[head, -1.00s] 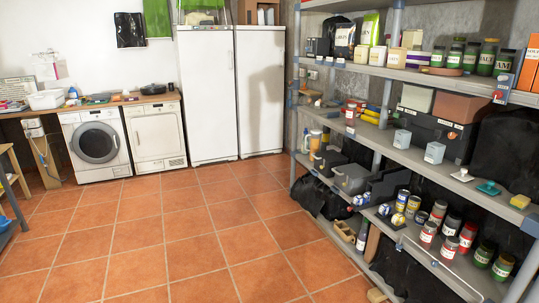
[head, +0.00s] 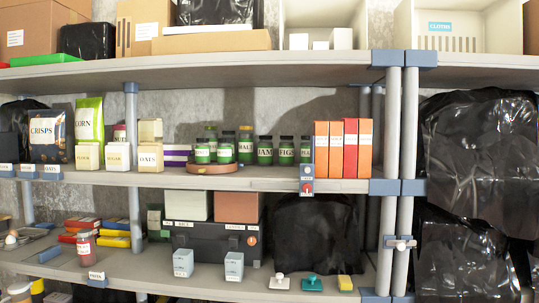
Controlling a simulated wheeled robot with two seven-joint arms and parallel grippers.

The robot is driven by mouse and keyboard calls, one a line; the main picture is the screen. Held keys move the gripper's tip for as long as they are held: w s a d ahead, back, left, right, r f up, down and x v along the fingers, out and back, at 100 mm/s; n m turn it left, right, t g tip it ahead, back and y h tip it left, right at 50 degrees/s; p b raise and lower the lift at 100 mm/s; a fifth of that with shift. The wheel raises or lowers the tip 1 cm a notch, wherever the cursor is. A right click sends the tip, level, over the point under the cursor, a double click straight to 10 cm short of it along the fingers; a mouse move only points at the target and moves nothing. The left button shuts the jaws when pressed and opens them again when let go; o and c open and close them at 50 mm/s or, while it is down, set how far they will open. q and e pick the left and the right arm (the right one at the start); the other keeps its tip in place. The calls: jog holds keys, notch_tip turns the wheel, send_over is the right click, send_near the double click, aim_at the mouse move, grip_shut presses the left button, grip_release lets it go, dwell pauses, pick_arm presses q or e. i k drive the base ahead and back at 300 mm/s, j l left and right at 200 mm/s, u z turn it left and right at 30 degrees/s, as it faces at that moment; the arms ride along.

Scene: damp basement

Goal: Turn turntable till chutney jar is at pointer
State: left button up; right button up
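A round brown turntable (head: 211,168) sits on the middle shelf. I cannot make out a pointer at the turntable. Neither of my grippers is in view.
Jars labelled JAM (head: 265,151) and FIGS (head: 287,151) stand right of the turntable, then orange and red boxes (head: 336,149). A grey clip with a red knob (head: 307,186) hangs on the shelf edge.

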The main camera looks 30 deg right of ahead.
aim_at(213, 167)
jog(key=i+j+z, duration=0.35)
jog(key=j+z, duration=0.3)
jog(key=i+j+z, duration=0.2)
jog(key=j+z, duration=0.15)
jog(key=i+j+z, duration=0.1)
jog(key=j+z, duration=0.2)
jog(key=j, duration=0.15)
